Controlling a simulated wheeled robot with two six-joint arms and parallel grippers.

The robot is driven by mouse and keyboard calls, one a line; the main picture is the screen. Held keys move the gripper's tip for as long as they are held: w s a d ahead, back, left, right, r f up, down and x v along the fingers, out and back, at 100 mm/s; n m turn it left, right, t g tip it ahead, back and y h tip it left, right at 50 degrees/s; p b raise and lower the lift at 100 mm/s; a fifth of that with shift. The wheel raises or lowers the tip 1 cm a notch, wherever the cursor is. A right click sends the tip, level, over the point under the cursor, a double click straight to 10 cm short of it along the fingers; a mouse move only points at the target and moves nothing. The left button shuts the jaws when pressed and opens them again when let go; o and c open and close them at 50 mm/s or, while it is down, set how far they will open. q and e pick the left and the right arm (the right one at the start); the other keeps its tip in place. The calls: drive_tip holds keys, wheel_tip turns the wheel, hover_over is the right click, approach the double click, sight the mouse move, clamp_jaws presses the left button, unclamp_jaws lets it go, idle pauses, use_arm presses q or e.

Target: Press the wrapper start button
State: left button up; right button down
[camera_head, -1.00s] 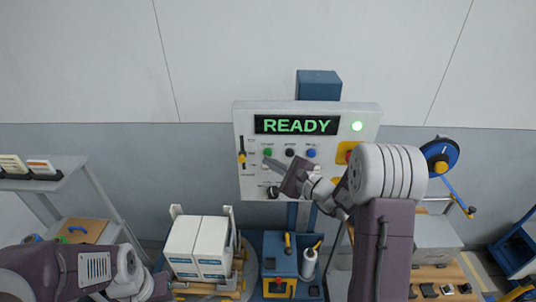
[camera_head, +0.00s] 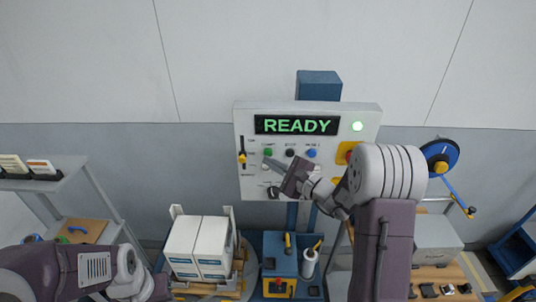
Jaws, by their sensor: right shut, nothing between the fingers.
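The wrapper control panel (camera_head: 347,112) is a pale box on a blue post. Its screen (camera_head: 296,125) reads READY in green. A green button (camera_head: 267,152), labelled but too small to read surely, sits at the left of a row with a black button (camera_head: 290,153) and a blue button (camera_head: 312,153). My right gripper (camera_head: 267,161) is shut and empty, its fingertips just below the green button in the picture. Whether they touch the panel I cannot tell. My left arm is at the lower left; its fingers do not show.
A lit green lamp (camera_head: 357,126) is at the panel's upper right, and a yellow-backed red knob (camera_head: 342,153) is partly hidden by my right arm. A black knob (camera_head: 273,192) sits below. White boxes (camera_head: 200,247) stand on a pallet. A grey shelf (camera_head: 62,172) is at left.

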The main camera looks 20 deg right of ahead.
idle(0.8)
drive_tip(key=shift+w+d+b, duration=0.15)
drive_tip(key=shift+w+b, duration=0.25)
drive_tip(key=shift+w, duration=0.05)
drive_tip(key=shift+w+d, duration=0.15)
drive_tip(key=shift+w, duration=0.3)
idle(0.5)
drive_tip(key=shift+s+b, duration=0.1)
drive_tip(key=shift+b, duration=0.25)
drive_tip(key=shift+s+a+b, duration=0.3)
drive_tip(key=shift+s+b, duration=0.25)
drive_tip(key=shift+s, duration=0.25)
